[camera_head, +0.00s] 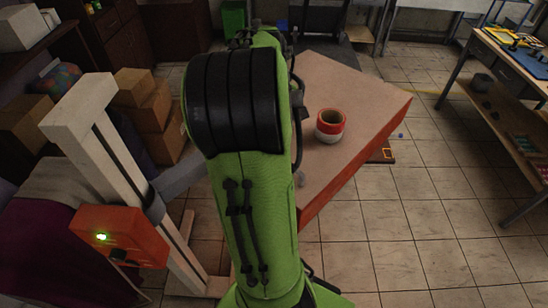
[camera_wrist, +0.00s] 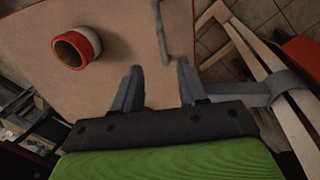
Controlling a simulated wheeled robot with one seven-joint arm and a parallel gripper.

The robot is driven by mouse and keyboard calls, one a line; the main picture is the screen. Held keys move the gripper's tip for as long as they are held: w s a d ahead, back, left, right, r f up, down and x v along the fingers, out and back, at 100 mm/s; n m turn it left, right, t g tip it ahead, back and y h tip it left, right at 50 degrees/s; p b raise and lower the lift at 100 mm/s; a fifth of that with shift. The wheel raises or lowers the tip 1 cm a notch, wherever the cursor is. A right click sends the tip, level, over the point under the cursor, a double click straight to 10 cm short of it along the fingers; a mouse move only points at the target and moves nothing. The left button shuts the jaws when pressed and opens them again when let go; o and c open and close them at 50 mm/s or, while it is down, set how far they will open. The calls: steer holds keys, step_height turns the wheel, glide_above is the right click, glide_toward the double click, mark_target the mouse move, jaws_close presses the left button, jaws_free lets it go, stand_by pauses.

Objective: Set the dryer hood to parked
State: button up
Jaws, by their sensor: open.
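The dryer stand's pale upright post (camera_head: 112,160) is at left in the head view, with an orange box (camera_head: 120,236) showing a green light. A grey collar and arm (camera_head: 190,180) reach from the post toward the table and pass behind my green arm. In the wrist view the grey collar (camera_wrist: 288,90) wraps the pale post at right, and its arm runs left behind my gripper. I cannot make out the hood itself clearly. My gripper (camera_wrist: 160,86) is open, with nothing seen between its fingers, over the table. In the head view my arm hides it.
A red and white ring-shaped roll (camera_head: 330,125) stands on the table (camera_head: 350,90); it also shows in the wrist view (camera_wrist: 77,47). A thin grey bar (camera_wrist: 161,30) lies ahead of the fingers. Cardboard boxes (camera_head: 150,105) are behind the post.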

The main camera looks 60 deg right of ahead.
steer(key=d+f, duration=0.1)
steer(key=f, duration=0.4)
steer(key=d+f, duration=0.1)
steer(key=f, duration=0.3)
steer(key=s+f, duration=0.1)
steer(key=f, duration=0.4)
steer(key=shift+d+f, duration=0.3)
steer(key=shift+d, duration=0.1)
jaws_close()
